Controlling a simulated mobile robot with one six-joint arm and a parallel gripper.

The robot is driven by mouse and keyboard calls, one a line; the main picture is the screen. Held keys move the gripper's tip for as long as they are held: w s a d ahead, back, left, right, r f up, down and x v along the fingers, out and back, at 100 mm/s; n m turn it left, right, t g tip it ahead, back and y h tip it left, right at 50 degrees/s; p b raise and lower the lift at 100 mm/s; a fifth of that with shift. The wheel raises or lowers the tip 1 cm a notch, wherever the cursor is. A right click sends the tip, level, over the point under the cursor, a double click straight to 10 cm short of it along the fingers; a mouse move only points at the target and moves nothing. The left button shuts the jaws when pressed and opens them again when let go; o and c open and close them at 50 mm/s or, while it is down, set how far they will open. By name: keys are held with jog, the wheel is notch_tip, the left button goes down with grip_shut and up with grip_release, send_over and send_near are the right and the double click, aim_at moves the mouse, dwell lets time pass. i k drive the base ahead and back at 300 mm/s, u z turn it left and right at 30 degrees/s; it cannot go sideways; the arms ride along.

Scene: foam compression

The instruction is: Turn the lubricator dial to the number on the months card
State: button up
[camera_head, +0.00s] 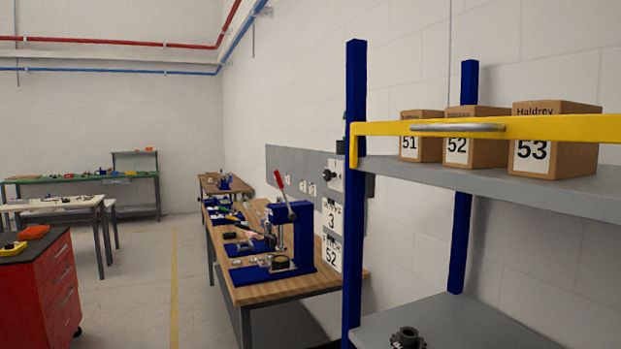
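A white card with a large 3 (331,217) hangs on the grey wall panel behind the wooden bench; its small heading is too small to read surely. Below it is a card reading 52 (331,253), and above it a card with a dark mark (333,176), partly beside the blue post. A black, toothed, knob-like thing (407,338) shows at the bottom edge, over the lower grey shelf, cut off by the frame. I cannot tell whether it is the lubricator dial. My gripper is not in view.
A blue rack post (355,200) stands close, with a yellow beam (570,127) and boxes marked 51, 52 and 53 (553,140) on its upper shelf. A blue press (290,235) stands on the wooden bench. A red cabinet (45,285) is left. The floor between is clear.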

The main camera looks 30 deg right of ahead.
aim_at(327, 175)
jog(key=u, duration=0.15)
jog(key=i, duration=0.9)
jog(key=z, duration=0.05)
